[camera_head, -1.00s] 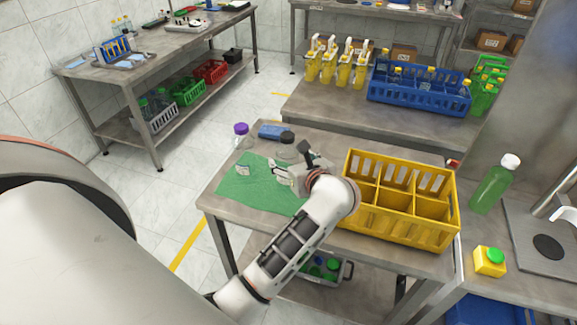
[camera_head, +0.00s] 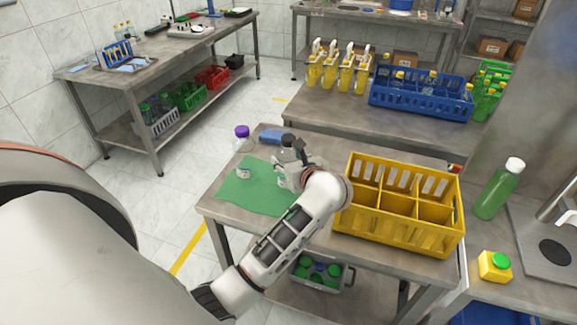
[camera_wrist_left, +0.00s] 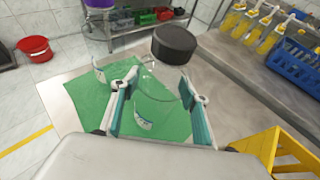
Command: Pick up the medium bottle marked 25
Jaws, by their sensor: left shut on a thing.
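A clear bottle with a black cap (camera_wrist_left: 174,44) stands between the fingers of my left gripper (camera_wrist_left: 160,88) in the left wrist view. The gripper is shut on its body, one finger on each side. In the head view the black-capped bottle (camera_head: 288,141) is partly hidden by my left gripper (camera_head: 288,177), above the green cloth. A white label shows low on the bottle, but its number is too small to read. I cannot tell whether its base touches the cloth. A second clear bottle with a purple cap (camera_head: 242,131) stands to its left. My right gripper is not in view.
The green cloth (camera_head: 247,194) lies on the metal table. A blue item (camera_head: 273,136) lies behind the bottles. A yellow divided crate (camera_head: 398,232) stands close on the right.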

